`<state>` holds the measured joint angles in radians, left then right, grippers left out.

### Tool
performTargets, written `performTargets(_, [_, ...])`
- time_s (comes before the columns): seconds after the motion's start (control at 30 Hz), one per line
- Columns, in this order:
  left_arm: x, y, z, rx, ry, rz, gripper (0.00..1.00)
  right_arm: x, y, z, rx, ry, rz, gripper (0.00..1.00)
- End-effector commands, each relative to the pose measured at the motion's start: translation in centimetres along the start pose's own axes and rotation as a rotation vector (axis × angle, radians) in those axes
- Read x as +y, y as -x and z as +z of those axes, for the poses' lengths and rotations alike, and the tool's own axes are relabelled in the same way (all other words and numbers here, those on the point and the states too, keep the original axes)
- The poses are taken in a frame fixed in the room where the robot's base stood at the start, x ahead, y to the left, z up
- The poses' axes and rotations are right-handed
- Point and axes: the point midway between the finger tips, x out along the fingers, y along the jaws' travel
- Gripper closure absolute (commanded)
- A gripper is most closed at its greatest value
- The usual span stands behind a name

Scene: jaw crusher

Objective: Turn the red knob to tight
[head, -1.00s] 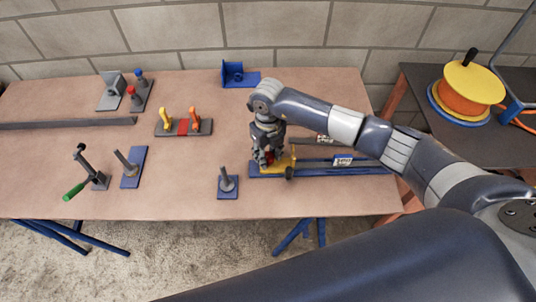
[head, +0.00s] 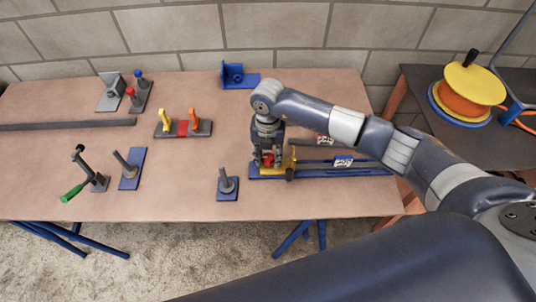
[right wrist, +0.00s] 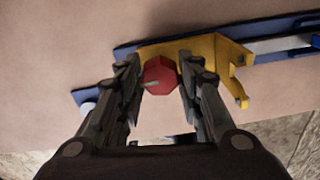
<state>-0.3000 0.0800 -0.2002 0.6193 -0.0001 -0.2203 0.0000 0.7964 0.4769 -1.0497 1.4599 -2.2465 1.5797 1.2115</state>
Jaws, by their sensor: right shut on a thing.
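The red knob (right wrist: 160,75) sits on a yellow bracket (right wrist: 215,58) of a long blue-based fixture (head: 345,170) at the right of the table. In the right wrist view a pale pointer mark shows on its face. My right gripper (head: 268,160) comes down over the knob from above. In the right wrist view its two fingers stand on either side of the red knob, shut on it. In the head view the fingers partly hide the knob (head: 268,159). I cannot read any tight marking. My left gripper is not in view.
A blue plate with a grey peg (head: 227,185) stands just left of the fixture. A lever with a green handle (head: 72,193) and a tilted peg (head: 125,165) are farther left. A blue bracket (head: 238,76) is behind. An orange reel (head: 468,90) stands on the right side table.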

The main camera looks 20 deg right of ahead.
Motion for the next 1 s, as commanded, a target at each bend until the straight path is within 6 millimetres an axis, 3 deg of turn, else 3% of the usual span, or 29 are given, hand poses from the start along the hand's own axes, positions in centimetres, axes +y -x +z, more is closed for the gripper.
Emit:
performTargets(0.6, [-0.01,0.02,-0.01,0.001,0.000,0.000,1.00,0.01,0.14,0.19,-0.004,-0.041,0.002,0.90])
performTargets(0.63, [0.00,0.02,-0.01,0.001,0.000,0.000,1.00,0.01,0.14,0.19,-0.004,-0.041,0.002,0.60])
performTargets(0.7, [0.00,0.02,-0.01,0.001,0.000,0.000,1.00,0.01,0.12,0.18,-0.004,-0.040,0.002,0.45])
performTargets(1.0, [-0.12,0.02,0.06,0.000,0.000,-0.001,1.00,0.00,0.07,0.07,-0.002,-0.038,0.001,0.45])
